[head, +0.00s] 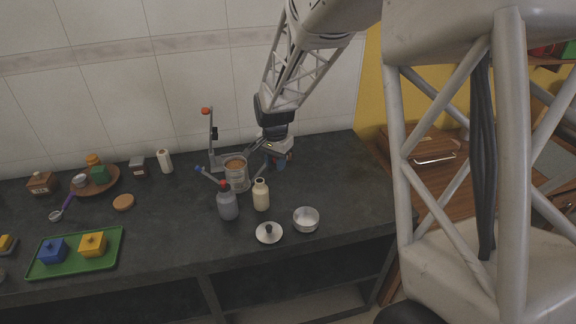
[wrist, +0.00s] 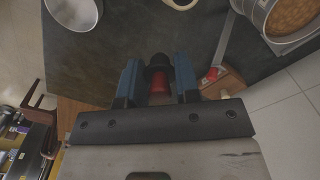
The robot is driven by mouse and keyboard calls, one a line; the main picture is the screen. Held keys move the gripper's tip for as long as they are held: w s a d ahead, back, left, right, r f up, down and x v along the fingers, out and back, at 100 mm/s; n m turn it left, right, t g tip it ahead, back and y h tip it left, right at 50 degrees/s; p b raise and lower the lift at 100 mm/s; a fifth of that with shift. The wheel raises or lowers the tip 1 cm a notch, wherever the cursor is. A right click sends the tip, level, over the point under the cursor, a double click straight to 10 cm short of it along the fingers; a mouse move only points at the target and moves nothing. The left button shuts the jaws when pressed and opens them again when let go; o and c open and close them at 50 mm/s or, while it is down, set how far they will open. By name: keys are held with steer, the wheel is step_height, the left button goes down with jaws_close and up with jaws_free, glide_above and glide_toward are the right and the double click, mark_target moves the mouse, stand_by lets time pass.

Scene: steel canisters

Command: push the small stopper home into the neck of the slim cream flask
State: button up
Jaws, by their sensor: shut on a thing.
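The slim cream flask (head: 261,196) stands upright on the dark counter, its neck open at the top. In the wrist view only a cream rim (wrist: 181,5) shows at the top edge. My gripper (head: 277,163) is above the counter, behind and a little right of the flask, apart from it. In the wrist view my gripper's blue fingers (wrist: 158,83) are shut on a small stopper (wrist: 158,72), dark at its outer end and red nearer the palm. The head view does not show the stopper clearly.
A steel canister (head: 238,177) with brown contents and a grey bottle (head: 228,205) with a red top stand close left of the flask. A lid (head: 269,234) and a steel bowl (head: 306,220) lie in front. A green tray (head: 113,252) is far left. The counter's right end is clear.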

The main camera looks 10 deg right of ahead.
steer(key=s+a+r, duration=0.1)
steer(key=a+r, duration=0.2)
steer(key=a, duration=0.2)
steer(key=shift+s+a+r, duration=0.15)
steer(key=shift+a+r, duration=0.1)
steer(key=shift+r, duration=0.15)
steer(key=shift+f, duration=0.25)
steer(key=shift+f, duration=2.45)
steer(key=shift+f, duration=0.85)
stand_by(0.8)
steer(key=o, duration=1.3)
steer(key=shift+r, duration=0.15)
steer(key=shift+r, duration=2.85)
